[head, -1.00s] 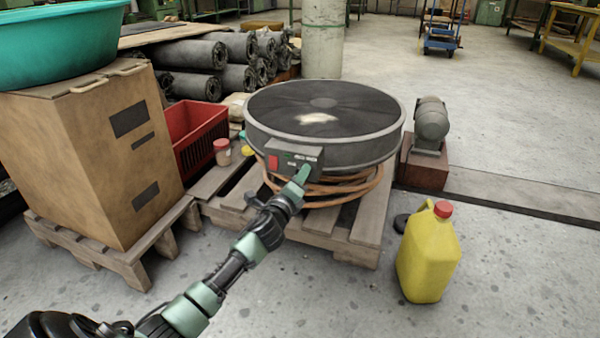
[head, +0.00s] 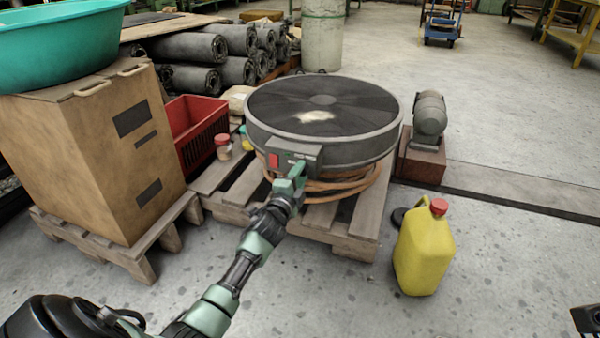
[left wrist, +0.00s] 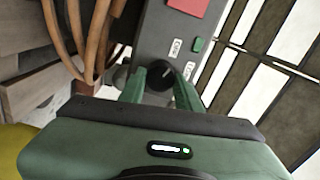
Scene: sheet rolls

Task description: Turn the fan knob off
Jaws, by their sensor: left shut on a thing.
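The fan (head: 322,115) is a large round grey drum with a dark grille, lying flat above a wooden pallet. A grey control box (head: 312,150) with a red square panel (head: 273,160) is on its near side. In the left wrist view, the dark round fan knob (left wrist: 158,77) sits on the box face, beside white labels and a green button (left wrist: 197,44). My left gripper (head: 297,170) is at the box, its green fingers (left wrist: 159,84) on either side of the knob and shut on it. The knob's pointer setting is unclear. My right gripper's jaws do not show.
Brown hose coils (head: 335,185) lie under the fan on the pallet (head: 355,225). A yellow jug (head: 424,255) stands to the right, a grey motor (head: 430,118) behind it. A red crate (head: 205,145) and a big cardboard box (head: 95,165) are left. The front floor is clear.

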